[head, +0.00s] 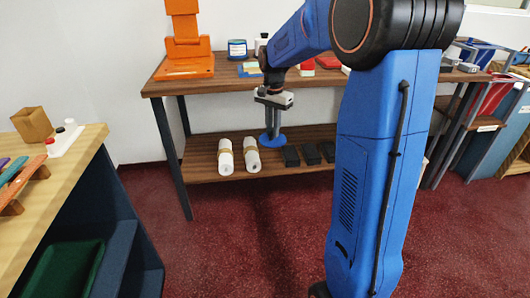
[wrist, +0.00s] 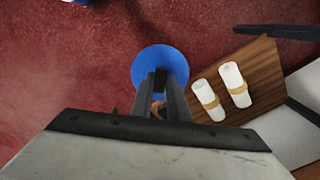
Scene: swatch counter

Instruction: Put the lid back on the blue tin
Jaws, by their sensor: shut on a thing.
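The blue tin (head: 237,49), with a white label, stands on the wooden table top, left of the arm's bend. My gripper (head: 272,122) points down in front of the table, below the level of its top. It is shut on the lid (head: 272,141), a flat round blue disc hanging beneath the fingers. In the wrist view the lid (wrist: 160,57) shows beyond my gripper's fingertips (wrist: 160,80), with carpet around it. The tin's top is too small to read clearly.
White rolls with tan bands (head: 225,157) and black boxes (head: 291,156) lie on the lower shelf (head: 198,165). An orange stand (head: 185,65) is left of the tin. Swatches and red items (head: 307,64) lie to its right. A wooden counter (head: 60,165) stands at left; red carpet is open between.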

